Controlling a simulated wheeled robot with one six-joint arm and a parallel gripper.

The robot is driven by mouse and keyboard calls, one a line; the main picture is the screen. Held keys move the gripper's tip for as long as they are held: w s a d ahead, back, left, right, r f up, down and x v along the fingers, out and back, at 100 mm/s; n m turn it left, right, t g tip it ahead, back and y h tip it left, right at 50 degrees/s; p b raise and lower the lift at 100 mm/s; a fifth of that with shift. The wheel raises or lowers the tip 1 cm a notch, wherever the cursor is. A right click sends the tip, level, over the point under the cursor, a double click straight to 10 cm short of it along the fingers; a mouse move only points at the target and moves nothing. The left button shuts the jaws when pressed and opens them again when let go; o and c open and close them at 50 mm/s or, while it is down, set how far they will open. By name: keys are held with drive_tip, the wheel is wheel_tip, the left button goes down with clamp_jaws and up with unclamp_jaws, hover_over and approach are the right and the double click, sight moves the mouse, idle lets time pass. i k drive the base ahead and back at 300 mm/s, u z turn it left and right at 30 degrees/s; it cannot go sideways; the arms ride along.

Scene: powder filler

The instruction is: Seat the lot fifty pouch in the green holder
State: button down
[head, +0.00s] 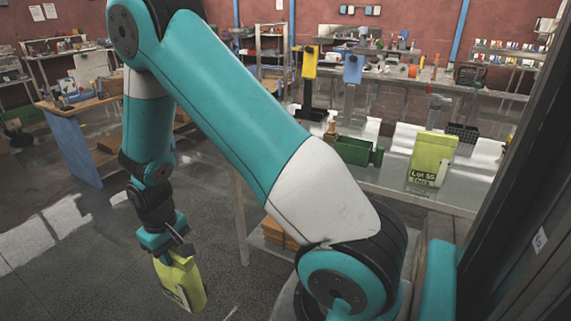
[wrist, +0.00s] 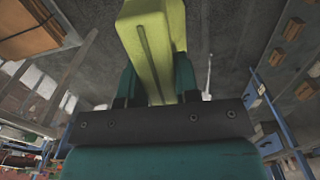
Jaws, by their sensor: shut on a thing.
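My gripper (head: 171,248) hangs at the lower left of the head view, out over the open floor. It is shut on a yellow-green pouch (head: 182,284), which hangs below it, slightly tilted. The held pouch also shows in the wrist view (wrist: 153,40) between the two teal fingers; no readable lot number shows on it. Another yellow-green pouch, labelled Lot 55 (head: 424,174), stands upright on the table at the right. The green holder (head: 356,151) is an open box on the same table, left of the Lot 55 pouch, well away from my gripper.
The metal table (head: 390,182) also carries a small brown bottle (head: 331,129), a dark rack (head: 462,132) and stands with a yellow unit (head: 309,62) and a blue unit (head: 353,69). A wooden-topped bench (head: 80,106) stands at the left. The floor around the gripper is clear.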

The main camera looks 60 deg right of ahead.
sight(352, 159)
drive_tip(key=u, duration=0.55)
drive_tip(key=i, duration=1.1)
drive_tip(key=z, duration=2.15)
